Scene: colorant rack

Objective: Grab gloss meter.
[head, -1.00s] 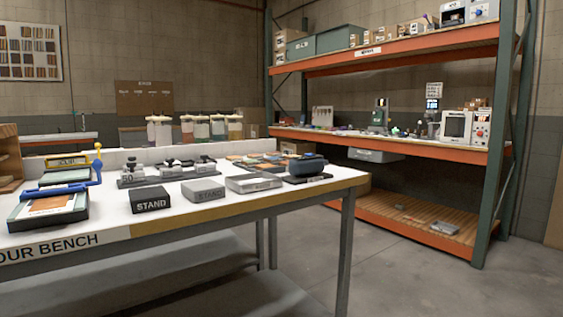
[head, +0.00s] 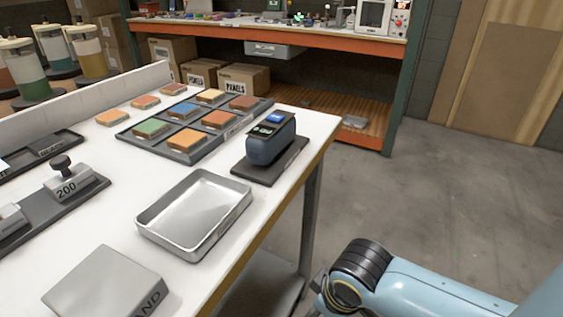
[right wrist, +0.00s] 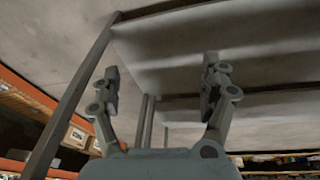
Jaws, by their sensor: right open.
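The gloss meter appears to be the dark blue rounded device (head: 268,142) with a small lit display on top. It sits on a dark flat base plate (head: 262,172) near the right corner of the white bench in the head view. My right gripper (right wrist: 160,85) shows in the right wrist view with its two fingers spread wide and nothing between them. It is low, with the underside of the bench above it, apart from the device. In the head view only part of my right arm shows, at the lower right. My left gripper is not in view.
A shallow metal tray (head: 196,240) lies left of the device. Behind it is a dark tray (head: 182,157) with several coloured samples. A grey stand block (head: 103,284) is at the front. The bench edge (head: 250,255) lies between my arm and these things. The floor at right is clear.

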